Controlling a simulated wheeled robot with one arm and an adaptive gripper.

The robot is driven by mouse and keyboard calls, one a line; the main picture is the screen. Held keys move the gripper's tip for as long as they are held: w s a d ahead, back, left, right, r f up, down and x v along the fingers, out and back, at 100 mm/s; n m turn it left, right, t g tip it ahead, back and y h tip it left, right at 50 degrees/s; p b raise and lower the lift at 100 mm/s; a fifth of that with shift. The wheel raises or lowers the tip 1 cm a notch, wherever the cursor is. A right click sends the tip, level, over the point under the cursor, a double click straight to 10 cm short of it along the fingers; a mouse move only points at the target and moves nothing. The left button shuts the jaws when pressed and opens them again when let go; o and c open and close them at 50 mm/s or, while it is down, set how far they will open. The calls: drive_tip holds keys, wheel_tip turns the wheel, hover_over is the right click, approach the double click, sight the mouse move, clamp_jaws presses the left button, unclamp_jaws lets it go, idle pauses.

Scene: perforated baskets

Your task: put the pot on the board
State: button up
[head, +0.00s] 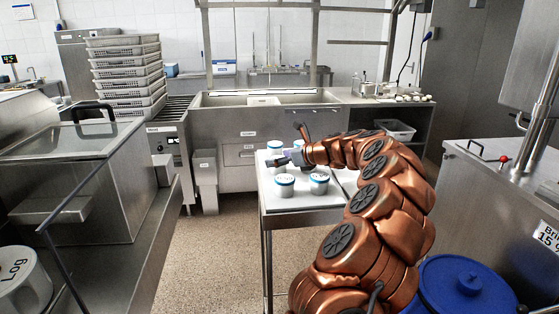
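Several small white pots with blue bands stand on a small metal table with a white, board-like top (274,201). The front left pot (284,188) and front right pot (319,185) are in plain view, and another pot (275,146) stands behind. I cannot tell which pot is the task's one, or whether the white top is the board or has a separate board on it. My gripper (283,158) is over the table, behind the front pots and close to the back ones. It is small and partly hidden, so its fingers and any hold are unclear.
A steel sink counter (240,101) runs along the back, with stacked perforated baskets (127,70) at left. A glass-topped steel unit (75,185) stands left. A blue-lidded bin (465,285) is right of my arm. Open floor (220,250) lies left of the table.

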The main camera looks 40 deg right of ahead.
drive_tip(key=b+v, duration=0.1)
drive_tip(key=v, duration=1)
drive_tip(key=shift+s, duration=0.4)
